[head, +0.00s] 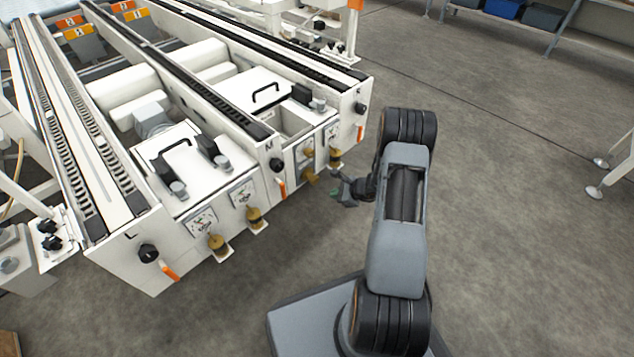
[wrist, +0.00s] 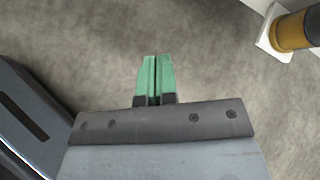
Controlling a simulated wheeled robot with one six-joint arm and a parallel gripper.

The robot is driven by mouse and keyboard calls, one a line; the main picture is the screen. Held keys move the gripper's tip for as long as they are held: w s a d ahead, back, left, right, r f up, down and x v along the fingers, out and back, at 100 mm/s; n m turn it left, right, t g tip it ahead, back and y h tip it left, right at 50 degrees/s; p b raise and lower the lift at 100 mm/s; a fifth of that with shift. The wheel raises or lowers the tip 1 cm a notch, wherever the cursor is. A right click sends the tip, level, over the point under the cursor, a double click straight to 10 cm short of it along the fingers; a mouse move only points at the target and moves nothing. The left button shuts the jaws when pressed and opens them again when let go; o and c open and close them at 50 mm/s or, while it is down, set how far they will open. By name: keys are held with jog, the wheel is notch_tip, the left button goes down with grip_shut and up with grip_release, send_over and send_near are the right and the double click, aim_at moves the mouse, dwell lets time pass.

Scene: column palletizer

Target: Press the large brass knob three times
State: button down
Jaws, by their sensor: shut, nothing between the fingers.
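Several brass knobs stand on small white brackets along the front of the white conveyor machine. In the head view one (head: 217,243) is at the lower left, one (head: 255,217) is right of it, and two more (head: 311,176) (head: 335,160) are farther right. I cannot tell for sure which one is the large brass knob. My gripper (head: 337,192) is just in front of the right-hand pair, apart from them. In the wrist view its green fingers (wrist: 152,78) are shut and empty. A brass knob (wrist: 291,32) on a white bracket shows at the upper right there, away from the fingertips.
The white machine (head: 200,262) has black dials (head: 148,251) and orange handles (head: 170,272) on its front, close to the knobs. Grey concrete floor (head: 500,240) is clear to the right. A shelf with blue bins (head: 503,8) stands at the back right.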

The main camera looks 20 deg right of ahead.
jog(key=s+a+r+n+g, duration=0.2)
jog(key=a+r+n, duration=0.35)
jog(key=r, duration=0.35)
jog(key=s+a+r+n+g, duration=0.25)
jog(key=a+r+n, duration=0.3)
jog(key=r, duration=0.35)
jog(key=s+a+r+n+h, duration=0.1)
jog(key=s+r+n+h, duration=0.5)
jog(key=s+r+n, duration=0.6)
jog(key=shift+s+n+p, duration=0.3)
jog(key=shift+s, duration=1.5)
jog(key=shift+d+r, duration=0.1)
